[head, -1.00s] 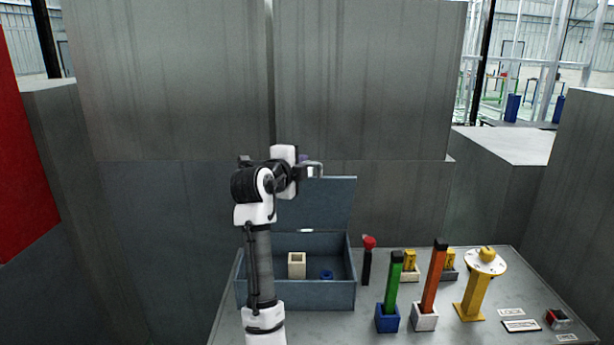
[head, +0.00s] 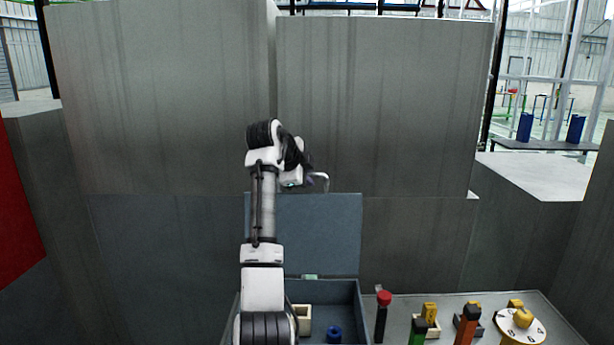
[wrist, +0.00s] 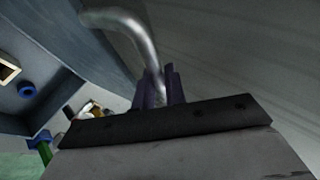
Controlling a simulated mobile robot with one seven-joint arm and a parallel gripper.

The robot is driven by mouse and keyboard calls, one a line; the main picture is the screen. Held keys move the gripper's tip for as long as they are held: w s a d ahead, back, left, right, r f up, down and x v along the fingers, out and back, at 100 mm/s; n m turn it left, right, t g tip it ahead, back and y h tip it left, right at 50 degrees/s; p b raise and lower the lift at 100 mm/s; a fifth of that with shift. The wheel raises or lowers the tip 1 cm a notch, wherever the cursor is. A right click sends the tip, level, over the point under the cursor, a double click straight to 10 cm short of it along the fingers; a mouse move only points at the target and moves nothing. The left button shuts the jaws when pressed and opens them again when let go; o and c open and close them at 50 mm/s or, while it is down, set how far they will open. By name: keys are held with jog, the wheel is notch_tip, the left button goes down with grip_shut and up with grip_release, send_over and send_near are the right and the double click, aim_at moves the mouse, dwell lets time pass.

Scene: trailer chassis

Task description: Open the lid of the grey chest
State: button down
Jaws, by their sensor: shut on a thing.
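The grey chest (head: 362,308) stands on the bench at the lower middle of the head view, partly hidden by my arm and cut off at the bottom. Its lid (head: 318,235) is raised and stands roughly upright at the back of the open box. My gripper (head: 309,181) is at the lid's top edge, shut on the curved metal handle (head: 323,179). The wrist view shows the purple fingers (wrist: 160,88) closed around the end of the handle (wrist: 130,28). Inside the chest are a cream square block (head: 304,318) and a blue ring (head: 333,333).
A red-topped post (head: 383,300) stands just right of the chest. Further right are green (head: 417,330) and orange (head: 467,322) bars and a white dial (head: 520,325). A tall grey wall (head: 385,110) rises close behind the lid.

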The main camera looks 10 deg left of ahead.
jog(key=shift+d, duration=0.1)
dwell(0.3)
jog(key=c, duration=1.5)
grip_release()
jog(key=shift+d, duration=0.1)
jog(key=shift+o, duration=0.2)
jog(key=shift+s+a+r, duration=0.25)
jog(key=shift+s+a, duration=0.05)
jog(key=b+v, duration=0.4)
jog(key=v, duration=0.9)
jog(key=shift+w, duration=0.1)
